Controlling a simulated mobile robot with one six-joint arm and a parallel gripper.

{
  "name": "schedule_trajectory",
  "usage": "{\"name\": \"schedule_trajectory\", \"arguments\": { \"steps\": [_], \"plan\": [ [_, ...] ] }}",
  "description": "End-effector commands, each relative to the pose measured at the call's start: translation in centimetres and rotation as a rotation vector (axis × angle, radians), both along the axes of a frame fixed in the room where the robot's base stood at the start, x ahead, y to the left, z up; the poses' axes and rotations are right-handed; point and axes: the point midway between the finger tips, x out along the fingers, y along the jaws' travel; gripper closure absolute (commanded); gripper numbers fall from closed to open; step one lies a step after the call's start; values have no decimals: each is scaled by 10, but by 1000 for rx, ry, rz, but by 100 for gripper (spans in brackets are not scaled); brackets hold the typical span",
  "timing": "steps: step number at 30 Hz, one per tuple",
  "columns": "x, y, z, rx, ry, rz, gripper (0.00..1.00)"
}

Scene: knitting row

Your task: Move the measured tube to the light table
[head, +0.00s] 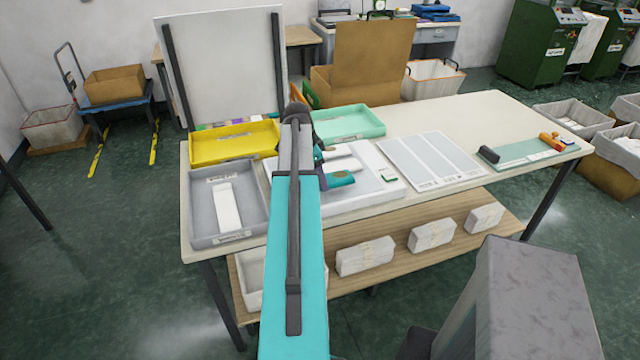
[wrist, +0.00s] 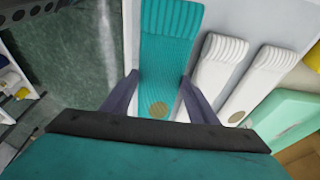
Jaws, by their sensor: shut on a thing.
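My gripper (wrist: 160,76) is shut on a teal knitted tube (wrist: 168,45), with one finger along each long side in the wrist view. The tube has a ribbed end and a round tan tag. It lies flat or just above a pale surface; I cannot tell which. In the head view the teal tube (head: 341,180) shows beside my arm, over the white slab with a small green control, apparently the light table (head: 378,188). Two white tubes lie beside it, one nearer (wrist: 220,62) and one farther (wrist: 262,78). My arm hides most of the gripper in the head view.
On the table, a grey tray (head: 204,238) holds a white tube; a yellow tray (head: 212,158) and a mint tray (head: 372,131) stand behind. A striped board (head: 430,160) and a green mat (head: 528,152) lie to the right. The table's back right is clear.

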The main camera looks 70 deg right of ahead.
Motion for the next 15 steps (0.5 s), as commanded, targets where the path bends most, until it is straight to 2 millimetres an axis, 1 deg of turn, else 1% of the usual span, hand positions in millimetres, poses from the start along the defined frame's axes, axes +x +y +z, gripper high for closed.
{"name": "schedule_trajectory", "arguments": {
  "steps": [8,15],
  "plan": [
    [-1,0,-2,1,1,0,71],
    [-1,1,-18,2,0,-1,71]
  ]
}}
